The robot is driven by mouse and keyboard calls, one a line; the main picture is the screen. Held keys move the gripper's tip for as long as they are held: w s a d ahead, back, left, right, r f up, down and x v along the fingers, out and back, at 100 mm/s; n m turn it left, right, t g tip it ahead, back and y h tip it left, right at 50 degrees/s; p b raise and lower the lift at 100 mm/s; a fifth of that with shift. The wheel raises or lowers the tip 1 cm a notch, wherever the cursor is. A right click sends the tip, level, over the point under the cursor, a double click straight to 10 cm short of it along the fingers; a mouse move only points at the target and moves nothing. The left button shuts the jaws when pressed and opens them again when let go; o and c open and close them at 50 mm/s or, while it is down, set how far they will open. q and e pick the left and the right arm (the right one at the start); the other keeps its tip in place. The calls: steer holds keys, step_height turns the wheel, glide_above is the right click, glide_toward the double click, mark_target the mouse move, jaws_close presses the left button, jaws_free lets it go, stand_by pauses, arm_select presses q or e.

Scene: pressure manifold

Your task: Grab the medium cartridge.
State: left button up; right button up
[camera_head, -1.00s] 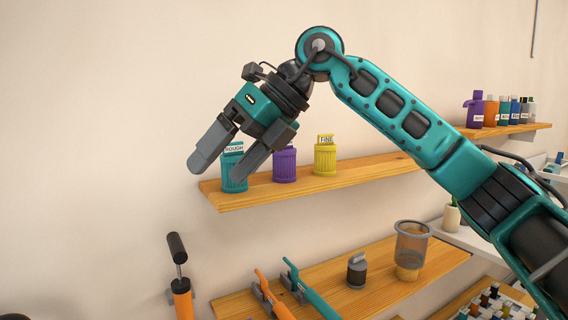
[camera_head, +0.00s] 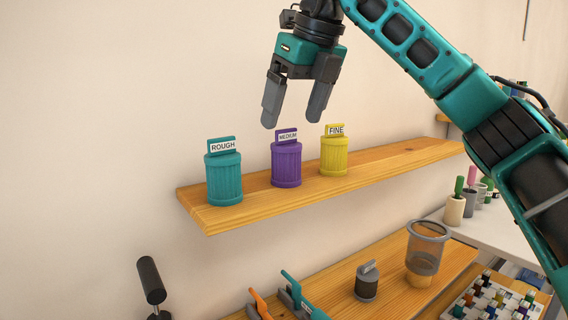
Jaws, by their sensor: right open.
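The medium cartridge (camera_head: 286,165) is a purple ribbed cylinder with a tab labelled MEDIUM on top. It stands upright on the upper wooden shelf (camera_head: 240,215), between the teal ROUGH cartridge (camera_head: 224,178) and the yellow FINE cartridge (camera_head: 334,156). My right gripper (camera_head: 294,122) is open and empty. Its fingers point down, and in the picture their tips show just above and to either side of the medium cartridge's label. I cannot tell how far the gripper is from the cartridge in depth. My left gripper is not in view.
A lower wooden shelf (camera_head: 396,298) holds a grey cup-like container (camera_head: 425,250), a small dark canister (camera_head: 367,283) and teal and orange tools. A black-handled tool (camera_head: 151,280) is at the lower left. A rack of small bottles (camera_head: 490,298) is at the lower right.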

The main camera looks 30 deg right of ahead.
mark_target(288, 136)
steer(key=x, duration=0.8)
steer(key=shift+w+d+f, duration=0.15)
steer(key=shift+d+f, duration=0.05)
steer(key=c, duration=1)
steer(key=shift+c, duration=0.4)
steer(key=shift+r, duration=0.15)
